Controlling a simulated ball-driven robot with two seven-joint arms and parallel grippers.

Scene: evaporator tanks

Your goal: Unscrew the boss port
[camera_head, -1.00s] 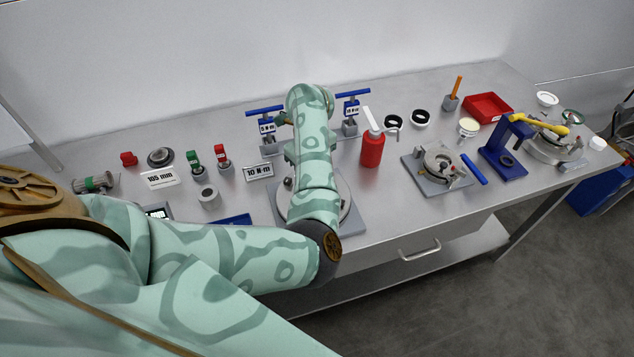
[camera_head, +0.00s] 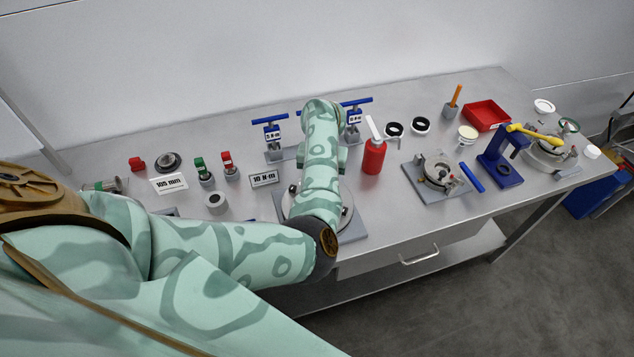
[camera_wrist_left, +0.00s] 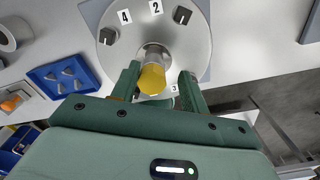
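The boss port, a metal stub (camera_wrist_left: 155,53) with a yellow hexagonal end (camera_wrist_left: 152,79), stands on a round silver plate (camera_wrist_left: 184,52) in the left wrist view. My left gripper (camera_wrist_left: 160,73) is open, with one finger on each side of the yellow end. Gaps show between the fingers and the port. In the head view the silver plate (camera_head: 347,212) is partly covered by my left arm, and the port and gripper fingers are hidden. My right gripper is not in view.
Dark clamps and number labels sit around the plate. Two blue-handled torque tools (camera_head: 272,136) (camera_head: 353,120) stand behind my arm. A red bottle (camera_head: 373,157) stands right of it. A blue tray (camera_wrist_left: 68,75) lies left of the plate. A grey fixture (camera_head: 437,176) stands farther right.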

